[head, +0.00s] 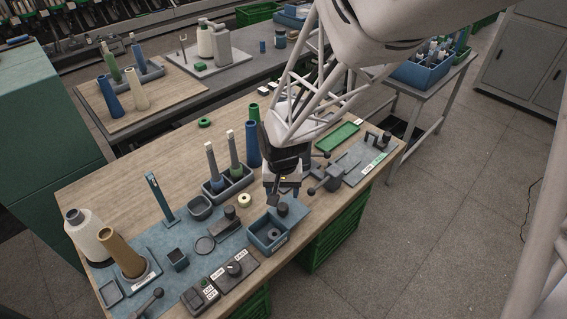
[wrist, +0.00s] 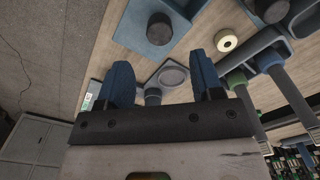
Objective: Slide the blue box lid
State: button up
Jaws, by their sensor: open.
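The blue box (head: 267,242) stands near the front edge of the bench, its open-topped part facing me. Its lid carries a dark round knob (head: 282,209) at the box's back right. In the wrist view the blue lid (wrist: 148,45) and its black knob (wrist: 160,28) show at the top, beyond the fingertips. My gripper (head: 283,196) hangs above and just behind the lid knob and hides part of that area. In the wrist view my gripper (wrist: 160,72) has its two blue fingers wide apart, with nothing held between them.
A grey lever with a knob (head: 326,184) stands right of my gripper. A cream ring (head: 245,200) and a dark knobbed block (head: 231,219) lie to the left. Cones in a grey rack (head: 230,186) stand behind. A switch panel (head: 234,269) is in front left.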

aim_at(282, 206)
jog(key=shift+f, duration=0.1)
jog(key=shift+f, duration=3.8)
